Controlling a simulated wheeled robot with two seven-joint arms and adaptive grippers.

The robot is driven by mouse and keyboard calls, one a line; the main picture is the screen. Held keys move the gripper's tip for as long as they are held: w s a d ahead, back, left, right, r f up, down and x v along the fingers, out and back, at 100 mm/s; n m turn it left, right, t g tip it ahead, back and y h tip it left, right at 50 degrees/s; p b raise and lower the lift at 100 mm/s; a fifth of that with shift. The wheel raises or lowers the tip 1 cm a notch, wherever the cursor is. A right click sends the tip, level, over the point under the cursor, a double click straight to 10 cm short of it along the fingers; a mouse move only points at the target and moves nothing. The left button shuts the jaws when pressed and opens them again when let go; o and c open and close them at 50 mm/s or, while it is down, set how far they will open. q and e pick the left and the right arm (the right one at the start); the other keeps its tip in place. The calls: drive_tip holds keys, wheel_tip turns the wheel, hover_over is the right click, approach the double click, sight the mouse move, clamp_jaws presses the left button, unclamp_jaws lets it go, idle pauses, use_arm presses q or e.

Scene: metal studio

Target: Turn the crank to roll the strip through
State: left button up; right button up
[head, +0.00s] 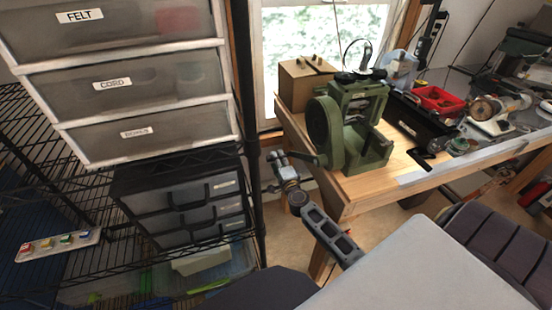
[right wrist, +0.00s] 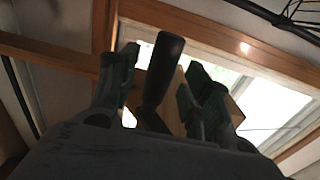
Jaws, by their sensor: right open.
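The green rolling mill (head: 362,125) stands on the wooden bench, with a large dark green wheel on its left side. Its dark crank handle (head: 302,157) sticks out to the left, low beside the mill. My right gripper (head: 284,163) is open at the outer end of this handle. In the right wrist view the black handle (right wrist: 163,68) lies between the two spread fingers (right wrist: 158,85); I cannot tell whether either one touches it. I cannot make out the strip in the mill. My left gripper is not in view.
A wooden box (head: 305,82) stands behind the mill on the bench (head: 348,190). A red bin (head: 438,99), a black case (head: 418,118) and a black angled tool (head: 421,158) are to its right. A wire rack with drawers (head: 130,85) fills the left side.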

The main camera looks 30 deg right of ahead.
drive_tip(key=shift+x, duration=1.4)
clamp_jaws()
